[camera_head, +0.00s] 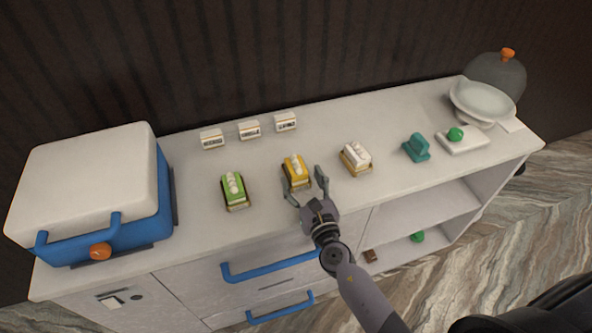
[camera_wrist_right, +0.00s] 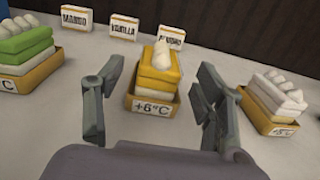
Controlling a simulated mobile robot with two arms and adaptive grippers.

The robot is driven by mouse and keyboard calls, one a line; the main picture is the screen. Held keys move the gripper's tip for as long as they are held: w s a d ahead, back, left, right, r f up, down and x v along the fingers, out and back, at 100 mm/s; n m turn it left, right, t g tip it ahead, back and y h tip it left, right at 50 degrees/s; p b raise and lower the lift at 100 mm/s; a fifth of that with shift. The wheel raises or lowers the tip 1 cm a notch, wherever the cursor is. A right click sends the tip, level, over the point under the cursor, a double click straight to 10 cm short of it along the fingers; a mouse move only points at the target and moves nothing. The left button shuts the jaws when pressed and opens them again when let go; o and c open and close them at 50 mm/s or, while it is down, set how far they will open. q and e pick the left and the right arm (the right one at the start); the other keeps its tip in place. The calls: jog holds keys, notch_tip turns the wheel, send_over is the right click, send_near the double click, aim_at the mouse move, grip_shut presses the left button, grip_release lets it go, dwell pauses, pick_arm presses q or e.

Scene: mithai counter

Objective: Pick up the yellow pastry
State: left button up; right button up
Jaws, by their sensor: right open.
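The yellow pastry (camera_head: 295,168) sits in a small golden tray on the counter in the head view, with white blobs on top. In the right wrist view the yellow pastry (camera_wrist_right: 158,66) stands on a tray marked +6°C, beyond and between my fingers. My right gripper (camera_head: 306,182) is open, its fingers at the near side of the pastry; it also shows in the right wrist view (camera_wrist_right: 155,105). Nothing is between the fingertips that I can see held. My left gripper is not in view.
A green pastry (camera_head: 233,188) stands to the left and a white pastry (camera_head: 356,155) to the right, each on a tray. Several label cards (camera_head: 249,129) stand behind.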

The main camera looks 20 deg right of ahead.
aim_at(292, 156)
jog(key=w, duration=0.6)
jog(key=shift+s, duration=0.1)
jog(key=shift+c, duration=0.5)
jog(key=c, duration=1.2)
